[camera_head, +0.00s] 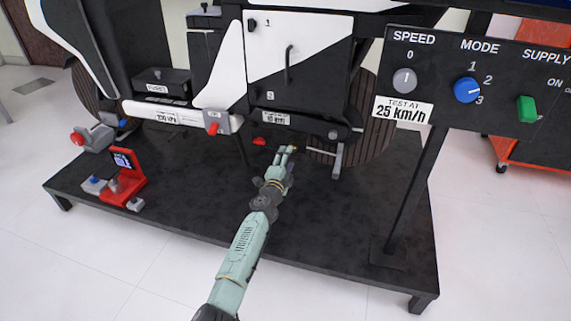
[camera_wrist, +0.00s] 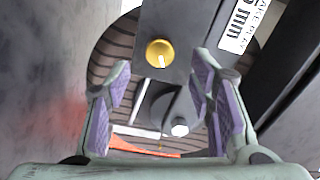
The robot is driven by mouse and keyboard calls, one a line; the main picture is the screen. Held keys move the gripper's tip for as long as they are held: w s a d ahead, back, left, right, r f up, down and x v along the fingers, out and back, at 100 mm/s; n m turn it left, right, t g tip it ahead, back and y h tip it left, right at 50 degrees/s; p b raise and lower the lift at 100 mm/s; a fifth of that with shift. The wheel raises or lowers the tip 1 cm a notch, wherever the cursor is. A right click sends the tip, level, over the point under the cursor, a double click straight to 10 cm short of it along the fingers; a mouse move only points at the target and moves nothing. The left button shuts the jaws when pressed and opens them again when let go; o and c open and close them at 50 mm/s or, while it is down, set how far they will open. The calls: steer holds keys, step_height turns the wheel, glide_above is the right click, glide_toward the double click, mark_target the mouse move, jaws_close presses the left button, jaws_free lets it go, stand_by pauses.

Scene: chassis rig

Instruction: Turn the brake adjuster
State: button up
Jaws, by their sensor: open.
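The brake adjuster looks to be a round gold knob (camera_wrist: 160,53) with a pale pointer mark on its face, seen in the wrist view on a dark grey block. It lies ahead of my gripper (camera_wrist: 163,78), roughly centred between the fingers and just beyond their tips. My gripper is open, with nothing between its purple pads. In the head view my gripper (camera_head: 286,150) reaches under the rig's black box, and the knob is too small to make out surely. A white label (camera_wrist: 240,28) ending in "mm" is beside the knob.
A brown ribbed disc (camera_wrist: 108,52) stands behind the knob's block.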

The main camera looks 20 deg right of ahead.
steer(key=shift+v, duration=1.15)
